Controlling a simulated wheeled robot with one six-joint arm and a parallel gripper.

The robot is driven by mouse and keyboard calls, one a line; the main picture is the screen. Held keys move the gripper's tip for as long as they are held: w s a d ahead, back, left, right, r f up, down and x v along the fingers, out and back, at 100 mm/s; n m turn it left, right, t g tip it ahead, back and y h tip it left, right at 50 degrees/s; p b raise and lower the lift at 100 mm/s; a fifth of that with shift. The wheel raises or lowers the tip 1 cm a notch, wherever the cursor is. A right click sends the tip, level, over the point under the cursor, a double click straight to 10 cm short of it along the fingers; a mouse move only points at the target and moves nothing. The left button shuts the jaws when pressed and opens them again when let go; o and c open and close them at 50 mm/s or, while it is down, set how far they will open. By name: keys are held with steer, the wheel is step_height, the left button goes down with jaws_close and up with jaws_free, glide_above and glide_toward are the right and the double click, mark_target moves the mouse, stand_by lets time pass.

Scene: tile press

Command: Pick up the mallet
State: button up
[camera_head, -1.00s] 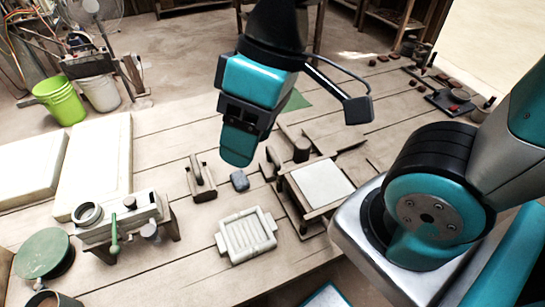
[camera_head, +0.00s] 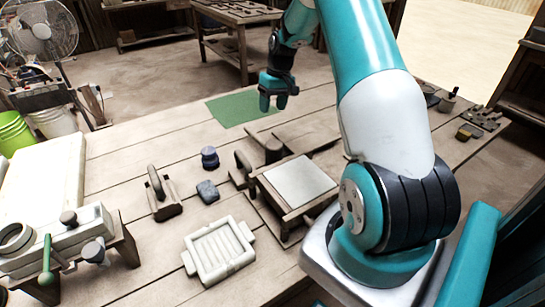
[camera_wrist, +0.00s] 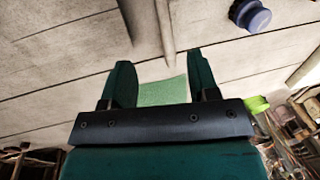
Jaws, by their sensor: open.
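What looks like the mallet, with a dark cylindrical head (camera_head: 273,151), is on the table behind the press in the head view. Its thin handle seems to run off to the right, and I cannot make it out clearly. My gripper (camera_head: 272,101) is above the far part of the table, beyond this head and apart from it. In the wrist view my gripper (camera_wrist: 158,85) has its two fingers spread with nothing between them. I cannot identify the mallet for sure in the wrist view.
A green mat (camera_head: 240,108) lies beyond the tools and shows between the fingers.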

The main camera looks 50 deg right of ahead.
mark_target(262, 142)
steer(key=a+f, duration=0.1)
steer(key=f, duration=0.4)
steer(key=a+f+p, duration=0.1)
steer(key=f, duration=0.4)
steer(key=w+a+f+p, duration=0.1)
steer(key=f, duration=0.4)
steer(key=shift+a, duration=0.15)
steer(key=shift+c, duration=0.5)
steer(key=shift+r, duration=0.1)
jaws_close()
